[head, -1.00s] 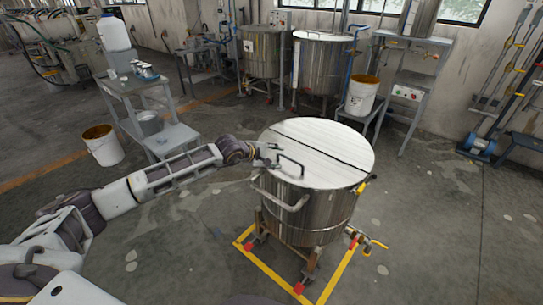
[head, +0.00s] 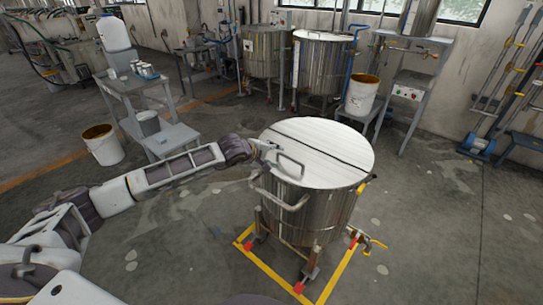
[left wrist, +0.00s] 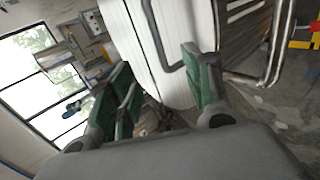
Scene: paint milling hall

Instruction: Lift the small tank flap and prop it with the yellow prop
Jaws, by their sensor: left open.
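The steel tank (head: 305,215) stands in the middle of the head view. Its round lid has a dark seam across it, and the near part is the flap (head: 318,173), lying flat and shut. A bent bar handle (head: 291,162) stands on the flap; it also shows in the left wrist view (left wrist: 154,32). My left gripper (head: 274,152) is open at the lid's left edge, close beside the handle. In the left wrist view its green-padded fingers (left wrist: 162,82) are apart, with nothing clearly gripped. A yellow piece (head: 362,187), possibly the prop, sits at the tank's right rim.
A yellow floor frame (head: 262,266) surrounds the tank's wheeled legs. A curved side handle (head: 283,201) sticks out below my left gripper. A grey trolley (head: 178,137) and a white bucket (head: 103,149) stand left.

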